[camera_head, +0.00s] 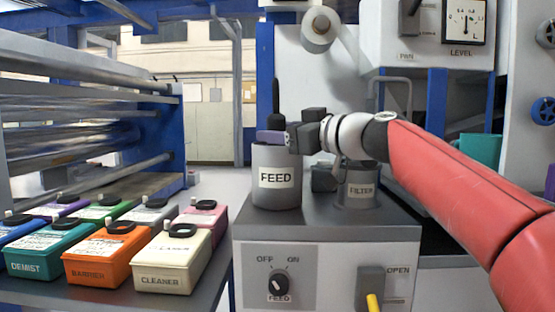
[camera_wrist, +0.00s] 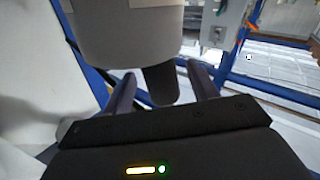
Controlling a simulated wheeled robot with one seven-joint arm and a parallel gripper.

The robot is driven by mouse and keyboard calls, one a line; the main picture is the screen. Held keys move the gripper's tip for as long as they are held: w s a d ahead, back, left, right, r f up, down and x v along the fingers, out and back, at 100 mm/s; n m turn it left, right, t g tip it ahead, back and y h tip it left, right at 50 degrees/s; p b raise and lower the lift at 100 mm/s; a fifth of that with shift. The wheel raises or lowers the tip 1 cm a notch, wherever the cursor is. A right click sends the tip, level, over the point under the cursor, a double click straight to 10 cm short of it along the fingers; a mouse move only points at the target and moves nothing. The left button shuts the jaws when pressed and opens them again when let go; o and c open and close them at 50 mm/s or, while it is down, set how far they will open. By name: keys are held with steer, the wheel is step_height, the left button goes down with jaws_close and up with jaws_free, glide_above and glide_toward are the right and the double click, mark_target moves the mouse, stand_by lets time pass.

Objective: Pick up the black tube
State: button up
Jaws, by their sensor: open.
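The black tube (camera_head: 276,108) stands upright at the grey container labelled FEED (camera_head: 277,190), its upper part showing above the rim. My gripper (camera_head: 268,137) reaches in from the right, level and just above that rim, across the tube's lower visible part. In the wrist view, the dark tube (camera_wrist: 160,87) extends from the grey container (camera_wrist: 125,35) into the space between the two fingers of my gripper (camera_wrist: 161,90). The fingers are open, with a visible gap on both sides of the tube. The tube's lower end is hidden in the head view.
A grey container labelled FILTER (camera_head: 359,190) stands right of the FEED one on the machine top, below my arm. Several coloured boxes, including a cream CLEANER box (camera_head: 172,264), fill the left shelf. A film roll (camera_head: 318,30) and a gauge panel (camera_head: 425,35) are above.

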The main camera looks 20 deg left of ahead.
steer(key=p+x, duration=0.1)
steer(key=x, duration=0.2)
steer(key=shift+a+r, duration=0.1)
steer(key=shift+a, duration=0.15)
steer(key=c, duration=1)
